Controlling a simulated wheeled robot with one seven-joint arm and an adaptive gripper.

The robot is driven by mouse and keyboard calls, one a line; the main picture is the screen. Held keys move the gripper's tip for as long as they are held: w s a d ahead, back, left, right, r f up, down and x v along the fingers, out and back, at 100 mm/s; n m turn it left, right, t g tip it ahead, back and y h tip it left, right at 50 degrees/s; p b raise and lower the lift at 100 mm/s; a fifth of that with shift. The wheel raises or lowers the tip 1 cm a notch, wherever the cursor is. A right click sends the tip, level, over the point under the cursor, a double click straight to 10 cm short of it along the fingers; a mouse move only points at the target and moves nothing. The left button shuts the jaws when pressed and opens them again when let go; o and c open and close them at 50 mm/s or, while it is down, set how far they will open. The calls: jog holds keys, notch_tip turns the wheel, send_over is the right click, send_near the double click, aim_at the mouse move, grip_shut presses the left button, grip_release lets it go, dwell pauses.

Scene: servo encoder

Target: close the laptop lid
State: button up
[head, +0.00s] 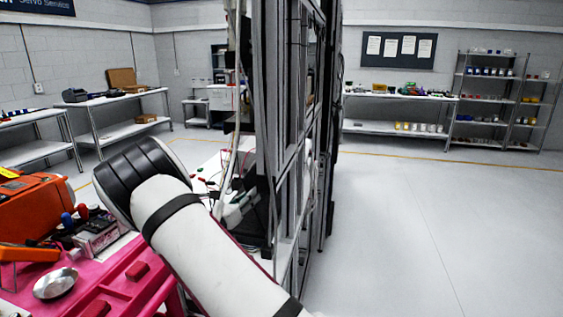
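A dark upright panel (261,212) stands on the white bench behind my arm, with a grey-green flat part beside it on the left. It may be the open laptop, but cables, my arm and the metal frame hide much of it, so I cannot be sure. My white arm with its black rounded joint crosses the lower middle of the head view. My gripper is not in view.
A tall dark metal frame (290,120) stands in the middle. The floor (430,230) on the right is clear.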

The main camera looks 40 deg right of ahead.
jog(key=shift+w+a+f+n+b, duration=0.45)
jog(key=shift+w+n+b, duration=0.1)
jog(key=shift+w+b, duration=0.1)
jog(key=shift+w+a+f+n+b, duration=0.35)
jog(key=shift+w+a+n+b, duration=0.1)
jog(key=shift+w+n+b, duration=0.15)
jog(key=shift+w+a+f+n+t+h+b, duration=0.3)
jog(key=shift+w+a+f+n+t+b, duration=0.45)
jog(key=shift+w+f+n+b, duration=0.3)
jog(key=shift+w+a+f+n+b, duration=0.2)
jog(key=shift+f+n+b, duration=0.15)
jog(key=shift+f+b, duration=0.1)
jog(key=shift+w+a+f+n+b, duration=0.2)
jog(key=shift+w+f+n+b, duration=0.1)
jog(key=shift+f+n, duration=0.15)
jog(key=shift+w+a+f+n+b, duration=0.2)
jog(key=shift+f+n+b, duration=0.1)
jog(key=shift+f+b, duration=0.15)
jog(key=shift+s, duration=0.1)
jog(key=shift+p+v, duration=0.6)
jog(key=shift+v, duration=2.4)
jog(key=shift+f, duration=0.15)
jog(key=shift+d, duration=0.1)
